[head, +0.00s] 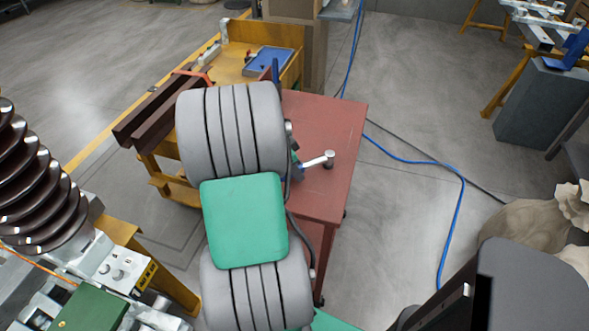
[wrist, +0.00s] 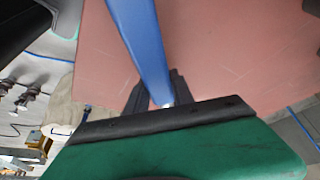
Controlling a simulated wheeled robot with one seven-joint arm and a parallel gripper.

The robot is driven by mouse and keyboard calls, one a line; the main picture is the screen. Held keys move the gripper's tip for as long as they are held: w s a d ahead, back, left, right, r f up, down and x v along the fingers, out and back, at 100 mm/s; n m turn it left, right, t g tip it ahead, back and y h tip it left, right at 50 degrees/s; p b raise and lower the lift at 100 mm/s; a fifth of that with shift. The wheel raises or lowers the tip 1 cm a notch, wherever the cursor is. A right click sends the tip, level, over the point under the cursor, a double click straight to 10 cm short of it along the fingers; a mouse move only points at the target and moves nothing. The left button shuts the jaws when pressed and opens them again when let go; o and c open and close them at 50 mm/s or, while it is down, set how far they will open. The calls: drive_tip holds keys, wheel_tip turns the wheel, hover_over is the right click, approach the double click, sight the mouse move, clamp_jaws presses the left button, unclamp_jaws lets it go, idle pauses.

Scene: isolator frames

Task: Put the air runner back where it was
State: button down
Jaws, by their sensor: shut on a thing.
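The air runner has a blue handle (wrist: 143,45) and a silver head (head: 318,160). My gripper (wrist: 158,93) is shut on the blue handle; its dark fingers lie on either side of it in the wrist view. The handle runs up and left out of that view. In the head view my own arm hides most of the gripper and the handle; only the silver head and a short blue piece show, over the red tabletop (head: 340,120). I cannot tell whether the air runner touches the tabletop or hangs just above it.
A yellow workbench with a blue tray (head: 268,61) stands behind the red table. Dark brown beams (head: 160,108) lie at its left. A ribbed brown insulator (head: 35,180) stands at the left. A blue hose (head: 462,200) crosses the floor at right. The right side of the tabletop is bare.

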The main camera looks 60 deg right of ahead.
drive_tip(key=shift+f, duration=0.1)
drive_tip(key=c, duration=1.1)
unclamp_jaws()
